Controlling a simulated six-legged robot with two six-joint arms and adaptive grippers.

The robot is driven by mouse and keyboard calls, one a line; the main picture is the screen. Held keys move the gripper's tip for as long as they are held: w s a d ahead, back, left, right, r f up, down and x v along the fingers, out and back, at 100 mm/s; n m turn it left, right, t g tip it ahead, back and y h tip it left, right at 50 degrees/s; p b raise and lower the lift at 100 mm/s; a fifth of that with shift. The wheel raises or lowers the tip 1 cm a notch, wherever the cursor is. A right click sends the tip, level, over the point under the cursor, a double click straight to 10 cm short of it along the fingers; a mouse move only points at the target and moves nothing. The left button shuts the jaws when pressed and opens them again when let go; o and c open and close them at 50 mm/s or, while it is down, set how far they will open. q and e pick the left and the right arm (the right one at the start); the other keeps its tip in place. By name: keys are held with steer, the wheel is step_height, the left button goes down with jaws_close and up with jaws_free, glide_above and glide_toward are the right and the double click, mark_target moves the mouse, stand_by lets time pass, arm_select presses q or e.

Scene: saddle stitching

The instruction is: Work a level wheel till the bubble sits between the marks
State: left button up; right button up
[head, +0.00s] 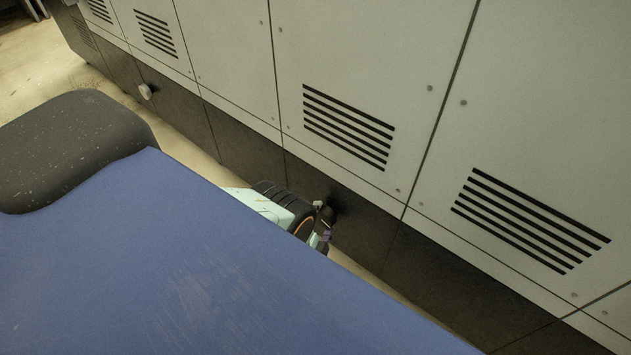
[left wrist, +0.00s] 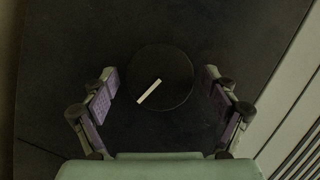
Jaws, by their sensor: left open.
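A dark round wheel (left wrist: 172,72) with a white bar mark (left wrist: 149,91) on its face sits on a dark panel in the left wrist view. The mark slants from lower left to upper right. My left gripper (left wrist: 160,80) is open, with one finger on each side of the wheel and a gap on both sides. In the head view my left gripper (head: 321,226) is close to the dark lower band of the cabinet, and I cannot make out the wheel there. No bubble or marks for it can be made out. My right gripper is not in view.
A long pale cabinet (head: 225,60) with several black vents runs diagonally across the head view, above its dark lower band (head: 430,275). A small pale round knob (head: 145,91) sticks out of that band farther left. Pale floor (head: 40,65) shows at the upper left.

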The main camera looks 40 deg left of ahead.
arm_select(q)
steer(key=v, duration=1.1)
steer(key=shift+w, duration=0.1)
steer(key=x, duration=1.1)
steer(key=shift+w+a, duration=0.1)
steer(key=shift+w, duration=0.25)
